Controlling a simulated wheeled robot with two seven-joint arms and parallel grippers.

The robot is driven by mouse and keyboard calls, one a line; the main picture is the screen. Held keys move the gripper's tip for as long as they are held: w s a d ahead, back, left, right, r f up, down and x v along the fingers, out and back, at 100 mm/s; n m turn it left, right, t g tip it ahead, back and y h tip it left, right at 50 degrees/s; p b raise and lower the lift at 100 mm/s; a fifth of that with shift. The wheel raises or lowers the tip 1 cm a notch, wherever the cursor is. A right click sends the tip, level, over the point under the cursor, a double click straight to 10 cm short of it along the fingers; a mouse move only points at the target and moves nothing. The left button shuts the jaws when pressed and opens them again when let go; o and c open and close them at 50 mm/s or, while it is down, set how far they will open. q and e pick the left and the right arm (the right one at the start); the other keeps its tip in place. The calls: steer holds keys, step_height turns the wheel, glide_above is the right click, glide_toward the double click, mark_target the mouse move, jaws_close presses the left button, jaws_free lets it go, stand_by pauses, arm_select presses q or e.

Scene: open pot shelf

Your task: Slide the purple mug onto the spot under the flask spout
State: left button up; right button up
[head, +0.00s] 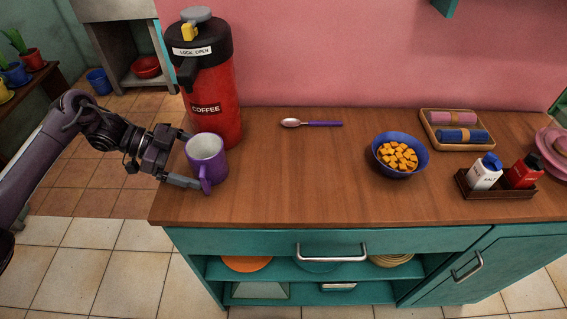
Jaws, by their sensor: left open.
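The purple mug (206,157) stands upright on the wooden counter, near its left end, with its handle facing the front. The red coffee flask (216,105) with a black top stands just behind the mug; its spout (186,75) points to the front left. The mug is in front of the flask base, and I cannot see a marked spot on the counter there. My left gripper (190,160) is open at the left side of the mug, one finger behind and one near the handle side; I cannot tell whether they touch it. My right gripper is not in view.
A spoon (312,123), a blue bowl of orange cubes (381,163), a tray with rolled napkins (471,148) and a salt-and-pepper caddy (499,194) stand to the right. The counter's left edge is close to the mug. The counter's middle front is clear.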

arm_select(q)
steer(key=shift+v, duration=3.95)
